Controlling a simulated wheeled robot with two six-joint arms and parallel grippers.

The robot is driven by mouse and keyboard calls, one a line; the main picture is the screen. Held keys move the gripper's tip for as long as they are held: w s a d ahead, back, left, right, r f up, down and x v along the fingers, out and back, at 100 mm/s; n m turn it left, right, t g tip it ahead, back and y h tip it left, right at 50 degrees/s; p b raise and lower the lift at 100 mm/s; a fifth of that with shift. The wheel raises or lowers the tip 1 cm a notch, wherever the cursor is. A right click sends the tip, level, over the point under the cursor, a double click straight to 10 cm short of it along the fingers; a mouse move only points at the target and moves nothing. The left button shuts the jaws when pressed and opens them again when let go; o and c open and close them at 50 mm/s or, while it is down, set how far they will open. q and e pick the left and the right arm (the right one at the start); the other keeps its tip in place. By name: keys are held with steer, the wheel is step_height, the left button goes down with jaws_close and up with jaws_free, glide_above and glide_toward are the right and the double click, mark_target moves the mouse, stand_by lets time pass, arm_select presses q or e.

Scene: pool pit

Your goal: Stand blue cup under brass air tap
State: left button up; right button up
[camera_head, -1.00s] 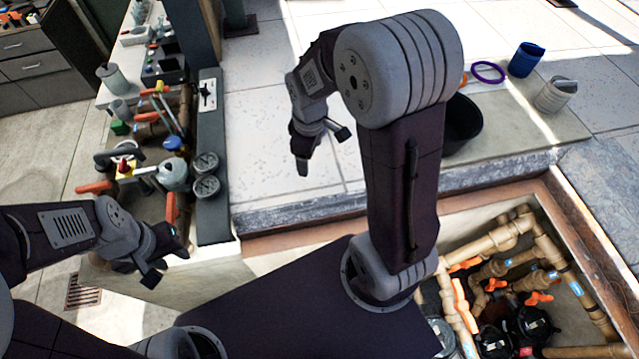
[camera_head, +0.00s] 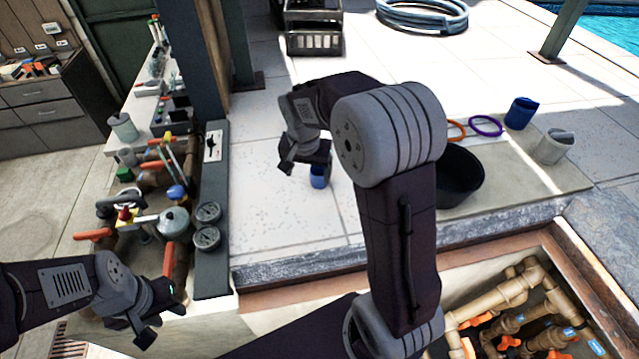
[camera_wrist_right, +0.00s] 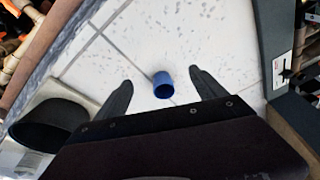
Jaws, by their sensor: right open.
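A small blue cup (camera_head: 319,176) is on the pale tiled floor, partly hidden by my right gripper (camera_head: 303,163) in the head view. In the right wrist view the cup (camera_wrist_right: 163,86) shows between the two spread fingertips, apart from both. My right gripper is open and empty above the cup. My left gripper (camera_head: 158,318) looks open and empty, low at the left beside the pipe bench. I cannot pick out the brass air tap for certain among the fittings on the bench (camera_head: 211,262).
A black bucket (camera_head: 458,180), purple ring (camera_head: 486,126), orange ring (camera_head: 456,128), larger blue container (camera_head: 521,113) and grey container (camera_head: 553,147) stand right. Gauges (camera_head: 207,237) and a kettle-like pot (camera_head: 174,222) crowd the bench. A pipe pit (camera_head: 510,300) opens lower right.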

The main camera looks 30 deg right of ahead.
steer(key=w+d+f+m, duration=0.1)
steer(key=w+d+f, duration=0.1)
steer(key=w+d, duration=0.35)
glide_toward(320, 174)
steer(key=shift+s+a+f+m+h, duration=0.2)
steer(key=shift+f, duration=0.35)
steer(key=shift+s+a+f+m+h, duration=0.2)
steer(key=shift+a+f, duration=0.05)
steer(key=shift+f, duration=0.3)
steer(key=shift+w+d+f, duration=0.15)
steer(key=shift+w+f, duration=0.05)
steer(key=shift+f, duration=0.25)
steer(key=p+x, duration=0.2)
steer(key=x, duration=0.2)
steer(key=shift+s+d+f+p, duration=0.1)
steer(key=shift+d+f+p, duration=0.05)
steer(key=shift+f+p, duration=0.25)
steer(key=shift+f, duration=0.15)
steer(key=c, duration=1.6)
steer(key=shift+o, duration=0.2)
